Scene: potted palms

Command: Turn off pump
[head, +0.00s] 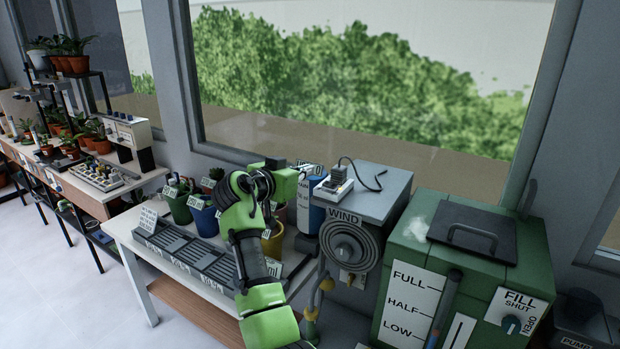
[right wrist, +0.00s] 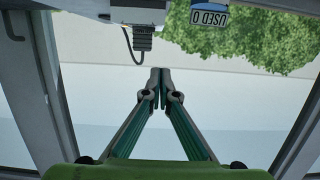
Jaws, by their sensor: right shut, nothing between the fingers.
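A label reading PUMP (head: 576,343) sits on a dark box (head: 585,312) at the bottom right corner of the head view, cut off by the frame edge. Any switch on it is not clearly visible. My right gripper (head: 308,170) is at the end of the green arm, left of a power outlet with a plugged-in adapter (head: 338,178) on top of the grey WIND box (head: 375,197). In the right wrist view, my right gripper (right wrist: 160,76) is shut and empty. The plug (right wrist: 142,38) and its cord hang near the top there, apart from the fingertips. My left gripper is not in view.
A green tank (head: 440,275) with FULL, HALF and LOW marks and a FILL knob (head: 511,325) stands right of the WIND box. A white bench (head: 130,238) holds a grey slotted tray (head: 180,247) and several pots. A large window lies behind.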

